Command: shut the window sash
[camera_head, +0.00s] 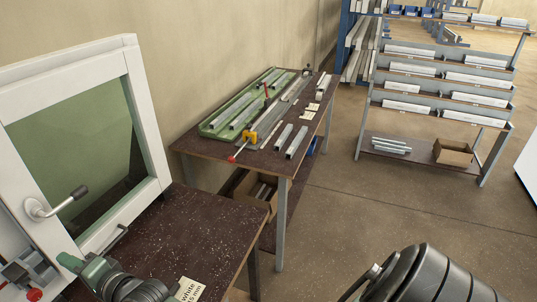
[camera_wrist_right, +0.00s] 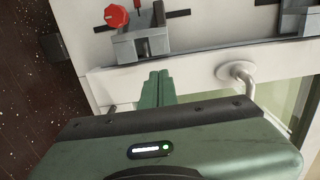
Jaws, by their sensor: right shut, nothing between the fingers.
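The window sash (camera_head: 140,112) is a white frame around a greenish pane, upright at the left of the head view. Its metal lever handle (camera_head: 58,204) sits on the lower left of the frame. My right gripper (camera_head: 70,262) is shut and empty, low in front of the sash's bottom rail. In the right wrist view its green fingers (camera_wrist_right: 158,86) lie over the white sash rail (camera_wrist_right: 198,80), left of the handle (camera_wrist_right: 238,74). I cannot tell whether they touch the rail. My left gripper is not in view.
A grey clamp with a red knob (camera_wrist_right: 115,15) sits on white profile beyond the rail. The brown bench top (camera_head: 205,230) carries a label card (camera_head: 189,290). A second table (camera_head: 190,145) holds a green tray and metal profiles. A shelf rack (camera_head: 440,90) stands farther back.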

